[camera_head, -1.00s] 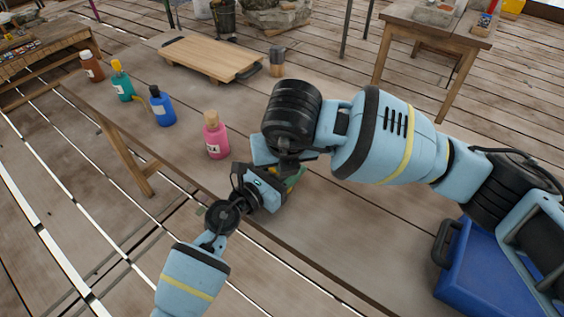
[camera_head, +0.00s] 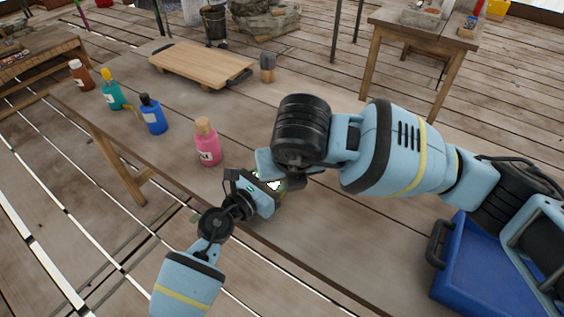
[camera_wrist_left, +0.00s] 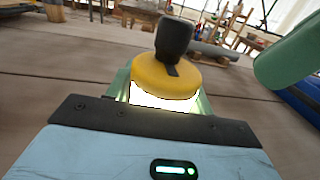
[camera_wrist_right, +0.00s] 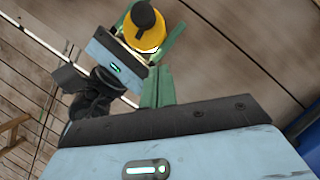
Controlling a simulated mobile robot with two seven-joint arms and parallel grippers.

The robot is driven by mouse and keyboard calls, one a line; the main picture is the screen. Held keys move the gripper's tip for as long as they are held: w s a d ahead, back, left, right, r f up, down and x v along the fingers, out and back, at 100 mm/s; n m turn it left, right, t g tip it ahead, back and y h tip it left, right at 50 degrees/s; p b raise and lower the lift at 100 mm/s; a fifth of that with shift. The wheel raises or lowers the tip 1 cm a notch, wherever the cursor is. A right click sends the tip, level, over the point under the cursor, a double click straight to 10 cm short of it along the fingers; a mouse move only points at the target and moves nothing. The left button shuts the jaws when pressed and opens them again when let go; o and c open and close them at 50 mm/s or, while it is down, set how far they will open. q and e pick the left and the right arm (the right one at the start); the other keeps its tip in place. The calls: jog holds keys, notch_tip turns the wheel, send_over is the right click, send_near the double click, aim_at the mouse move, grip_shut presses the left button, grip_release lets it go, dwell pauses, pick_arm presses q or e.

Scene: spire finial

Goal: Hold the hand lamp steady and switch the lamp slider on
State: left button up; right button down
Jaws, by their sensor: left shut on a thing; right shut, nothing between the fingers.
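The hand lamp (camera_wrist_left: 165,76) has a yellow body and a black knob-like top. A bright white glow shows below its yellow part in the left wrist view, and a white patch shows in the head view (camera_head: 274,185). My left gripper (camera_wrist_left: 160,92) is shut on the lamp, one green finger on each side. The right wrist view also shows the lamp (camera_wrist_right: 146,38). My right gripper (camera_wrist_right: 158,72) is shut and empty, its fingertips close beside the lamp and left gripper. I cannot tell if they touch it. The slider cannot be made out.
Pink (camera_head: 207,145), blue (camera_head: 153,116), teal (camera_head: 112,92) and brown (camera_head: 82,75) bottles stand on the table (camera_head: 310,235) to the left. A wooden board (camera_head: 200,62) and a cup (camera_head: 267,68) stand behind. A blue crate (camera_head: 470,265) is at right.

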jog(key=v, duration=1)
jog(key=shift+w, duration=0.1)
pick_arm(q)
jog(key=o, duration=1.1)
jog(key=v, duration=1.2)
